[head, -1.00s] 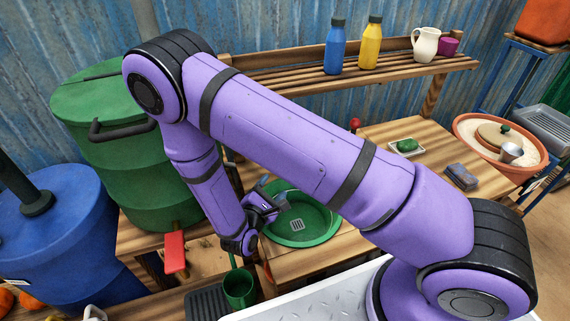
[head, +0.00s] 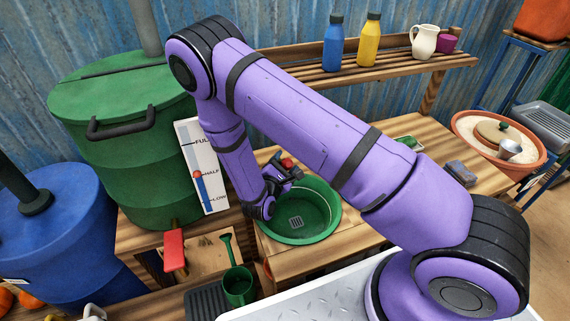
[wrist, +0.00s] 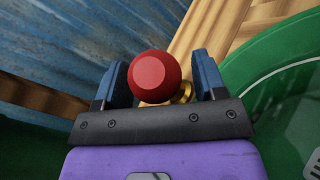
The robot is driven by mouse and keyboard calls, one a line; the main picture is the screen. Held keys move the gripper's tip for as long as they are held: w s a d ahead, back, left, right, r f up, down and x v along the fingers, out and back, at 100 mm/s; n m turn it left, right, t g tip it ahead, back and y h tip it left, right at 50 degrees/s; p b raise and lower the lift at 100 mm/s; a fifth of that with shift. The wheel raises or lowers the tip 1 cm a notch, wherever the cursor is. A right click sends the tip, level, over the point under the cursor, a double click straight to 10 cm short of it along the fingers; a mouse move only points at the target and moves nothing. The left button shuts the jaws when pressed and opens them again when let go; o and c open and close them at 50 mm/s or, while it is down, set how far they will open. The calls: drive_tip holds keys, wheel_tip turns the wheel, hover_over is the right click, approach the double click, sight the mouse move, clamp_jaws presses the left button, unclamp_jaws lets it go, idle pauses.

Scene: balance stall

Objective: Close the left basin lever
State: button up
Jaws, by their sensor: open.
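The lever, a red round knob (head: 287,163) on a brass-coloured stem, stands at the back of the green basin (head: 328,228). In the wrist view the red knob (wrist: 155,76) sits between the two blue fingers, with a bit of the brass stem (wrist: 184,93) below it. My gripper (head: 291,173) is open around the knob; a narrow gap shows at each finger, wider on the right. Whether it touches the knob in depth I cannot tell. The green basin rim (wrist: 265,65) lies to the right in the wrist view. My arm hides part of the bench behind.
A green barrel (head: 130,165) with a level gauge (head: 206,185) stands to the left, with a red paddle handle (head: 174,250) below. A green cup (head: 238,286) is in front. A shelf with bottles (head: 335,45) is at the back; a terracotta bowl (head: 535,165) is right.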

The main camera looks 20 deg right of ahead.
clamp_jaws()
idle(0.3)
drive_tip(key=shift+w+r+n+g+y, duration=0.5)
drive_tip(key=shift+w+r+n+g, duration=0.1)
drive_tip(key=shift+r+g, duration=0.1)
drive_tip(key=shift+w+r+n+g+y, duration=0.45)
drive_tip(key=shift+w+n+g+y, duration=0.05)
drive_tip(key=shift+w+n+g, duration=0.3)
drive_tip(key=shift+w+r+n+g+y, duration=0.2)
drive_tip(key=shift+w+n+g, duration=0.2)
drive_tip(key=shift+w+g, duration=0.15)
drive_tip(key=shift+w+r+n+g+y, duration=0.1)
drive_tip(key=shift+w+n+g+y, duration=0.1)
drive_tip(key=shift+w+n+g, duration=0.3)
drive_tip(key=shift+w+n+g+y, duration=0.3)
drive_tip(key=shift+w+n+g, duration=0.1)
drive_tip(key=shift+w+g, duration=0.45)
